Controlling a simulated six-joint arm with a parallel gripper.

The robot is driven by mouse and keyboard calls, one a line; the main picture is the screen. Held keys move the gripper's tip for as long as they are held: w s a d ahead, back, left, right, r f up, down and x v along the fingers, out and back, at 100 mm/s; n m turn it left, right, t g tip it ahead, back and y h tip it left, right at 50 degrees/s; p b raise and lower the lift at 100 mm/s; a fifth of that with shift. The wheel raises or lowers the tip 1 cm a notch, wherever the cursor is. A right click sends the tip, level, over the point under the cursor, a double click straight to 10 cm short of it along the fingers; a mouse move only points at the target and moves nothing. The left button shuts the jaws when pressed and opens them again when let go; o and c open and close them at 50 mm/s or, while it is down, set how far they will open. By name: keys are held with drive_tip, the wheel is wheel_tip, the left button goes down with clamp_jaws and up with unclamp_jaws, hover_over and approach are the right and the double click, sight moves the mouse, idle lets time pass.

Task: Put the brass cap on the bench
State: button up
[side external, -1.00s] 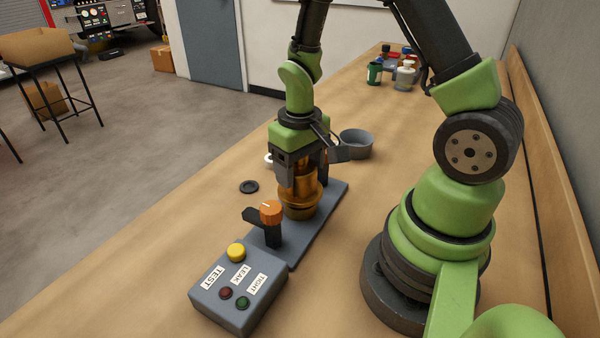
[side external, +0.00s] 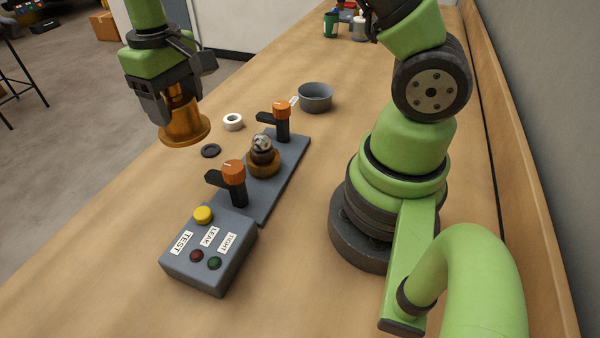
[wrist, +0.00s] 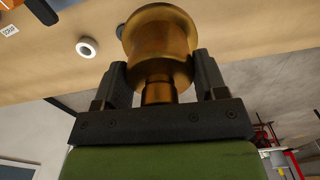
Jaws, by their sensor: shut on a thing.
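The brass cap (side external: 184,122) hangs in my gripper (side external: 168,98), its wide flange facing down. In the side view it is held in the air at the left, over or near the bench's far-left edge. The wooden bench (side external: 110,235) runs below and to the right. The uncovered pump body (side external: 262,158), with a brass ring and a dark and silver top, stands on the grey base plate (side external: 285,180).
Two orange-knobbed valves (side external: 233,172) (side external: 281,108) flank the pump body. A grey test box (side external: 210,255) with a yellow button is at the front. A black ring (side external: 210,151), a white tape roll (side external: 233,122) and a grey bowl (side external: 315,97) lie nearby. The left front bench is clear.

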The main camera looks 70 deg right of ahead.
drive_tip(key=w+a+f+n, duration=0.2)
drive_tip(key=w+a, duration=0.3)
drive_tip(key=a, duration=0.4)
drive_tip(key=f, duration=1)
drive_tip(key=shift+s+d+f, duration=0.2)
drive_tip(key=shift+s+d, duration=0.05)
drive_tip(key=shift+d, duration=0.05)
drive_tip(key=o, duration=1.1)
drive_tip(key=shift+f, duration=0.15)
drive_tip(key=shift+o, duration=0.2)
